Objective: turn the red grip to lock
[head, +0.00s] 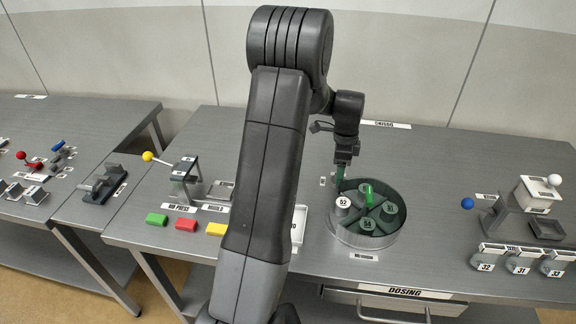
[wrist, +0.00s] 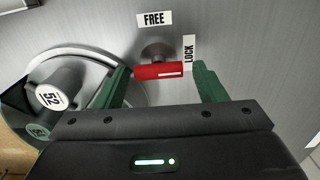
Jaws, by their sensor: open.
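The red grip (wrist: 159,72) shows in the wrist view as a short red bar with a white line on it, lying level on a round grey knob (wrist: 158,52). A FREE label (wrist: 154,19) is above it and a LOCK label (wrist: 190,52) is at its right. My gripper (wrist: 162,80) is open, with one green finger on each side of the red grip; I cannot tell whether they touch it. In the head view my gripper (head: 343,176) is at the back left of the round carousel, and the red grip is hidden there.
The round carousel (head: 345,232) holds several numbered canisters, one marked 52 (wrist: 48,95), close to my left finger. A yellow-knobbed press (head: 182,170) stands left, a white-knobbed device (head: 535,192) right. A drawer (head: 400,304) is under the front edge.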

